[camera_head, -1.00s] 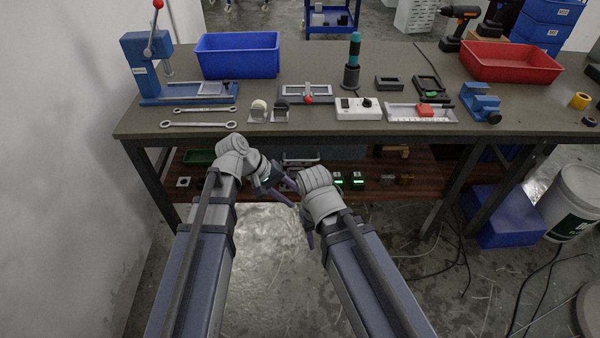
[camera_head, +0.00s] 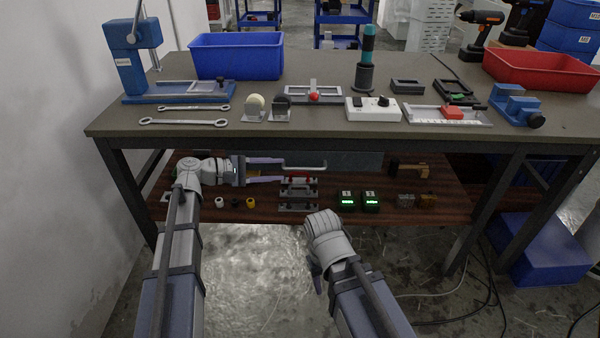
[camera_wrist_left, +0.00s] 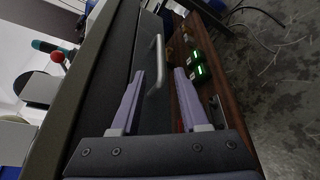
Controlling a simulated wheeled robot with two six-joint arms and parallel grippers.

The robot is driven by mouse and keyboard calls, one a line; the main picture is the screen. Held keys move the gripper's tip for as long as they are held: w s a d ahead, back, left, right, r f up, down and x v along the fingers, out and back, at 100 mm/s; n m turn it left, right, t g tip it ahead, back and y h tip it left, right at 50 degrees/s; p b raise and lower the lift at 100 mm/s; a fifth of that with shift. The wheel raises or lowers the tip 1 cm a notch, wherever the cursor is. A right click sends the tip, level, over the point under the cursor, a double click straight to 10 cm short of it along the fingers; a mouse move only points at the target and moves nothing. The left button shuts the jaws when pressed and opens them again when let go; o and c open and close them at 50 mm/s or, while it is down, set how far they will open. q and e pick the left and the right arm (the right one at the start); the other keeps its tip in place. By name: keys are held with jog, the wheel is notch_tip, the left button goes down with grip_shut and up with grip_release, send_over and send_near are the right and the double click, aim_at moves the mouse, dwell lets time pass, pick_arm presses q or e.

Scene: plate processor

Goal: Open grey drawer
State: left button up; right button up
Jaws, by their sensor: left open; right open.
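The grey drawer (camera_head: 350,161) hangs under the tabletop above the brown lower shelf, with a light bar handle (camera_head: 304,167) on its front. In the left wrist view the drawer (camera_wrist_left: 120,85) fills the middle and its handle (camera_wrist_left: 156,62) stands beyond my fingertips. My left gripper (camera_head: 284,170) is open, its two fingers pointing right towards the handle's left end. In the left wrist view the open fingers (camera_wrist_left: 160,78) lie on either side of the handle's line, and I cannot tell if they touch it. My right gripper (camera_head: 313,268) is open and low in front of the shelf, partly hidden by its wrist.
The brown shelf (camera_head: 290,215) holds green-lit meters (camera_head: 358,199), red-and-grey clamps (camera_head: 298,190) and small coloured rings (camera_head: 236,203). The tabletop (camera_head: 300,128) above carries bins and tools. A table leg (camera_head: 134,200) stands left of my left arm. The floor in front is clear.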

aim_at(294, 169)
pick_arm(q)
jog(key=b+x, duration=0.1)
jog(key=x, duration=0.6)
jog(key=shift+d+f+b, duration=0.1)
jog(key=shift+d+b, duration=0.25)
grip_shut()
dwell(1.1)
